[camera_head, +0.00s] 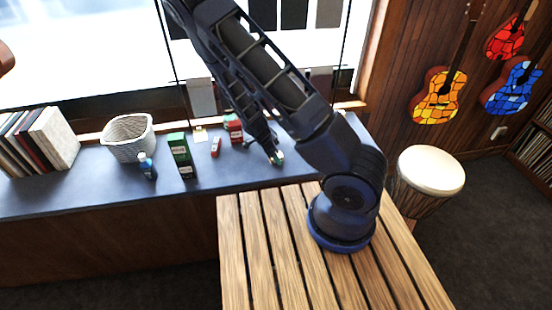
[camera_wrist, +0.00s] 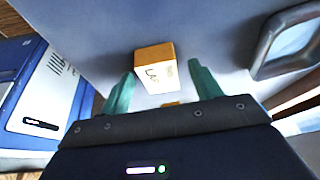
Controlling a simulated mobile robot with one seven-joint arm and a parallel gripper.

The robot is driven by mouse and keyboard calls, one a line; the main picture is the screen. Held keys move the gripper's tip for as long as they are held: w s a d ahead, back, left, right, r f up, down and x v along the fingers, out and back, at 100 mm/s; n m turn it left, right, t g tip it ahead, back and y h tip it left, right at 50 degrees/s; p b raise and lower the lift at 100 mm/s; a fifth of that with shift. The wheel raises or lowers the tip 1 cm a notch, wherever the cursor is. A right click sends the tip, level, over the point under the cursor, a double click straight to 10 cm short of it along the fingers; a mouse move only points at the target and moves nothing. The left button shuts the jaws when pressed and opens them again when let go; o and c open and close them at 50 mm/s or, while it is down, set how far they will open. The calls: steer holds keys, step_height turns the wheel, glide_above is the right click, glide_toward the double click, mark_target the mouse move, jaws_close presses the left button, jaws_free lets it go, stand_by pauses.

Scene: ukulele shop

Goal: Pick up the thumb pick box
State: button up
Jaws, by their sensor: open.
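A small box with a white printed face and an orange-brown side, seemingly the thumb pick box (camera_wrist: 156,72), stands on a blue-grey surface in the wrist view. My gripper (camera_wrist: 161,70) is open, with one green finger on each side of the view of the box. The box appears ahead of and between the fingertips; I cannot tell the exact gap. In the head view my gripper (camera_head: 275,158) is low over the blue-grey counter (camera_head: 100,190), near its front edge. I cannot make out the box there; the arm and gripper may hide it.
A green box (camera_head: 180,150), a blue bottle (camera_head: 147,166), a small red item (camera_head: 215,147) and a white basket (camera_head: 128,138) stand left of the gripper. A slatted wooden table (camera_head: 262,240) is in front. A large blue-and-white object (camera_wrist: 48,95) is at left in the wrist view.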

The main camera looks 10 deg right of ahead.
steer(key=shift+c, duration=0.4)
steer(key=c, duration=1)
steer(key=shift+o, duration=0.2)
step_height(320, 180, up, 10)
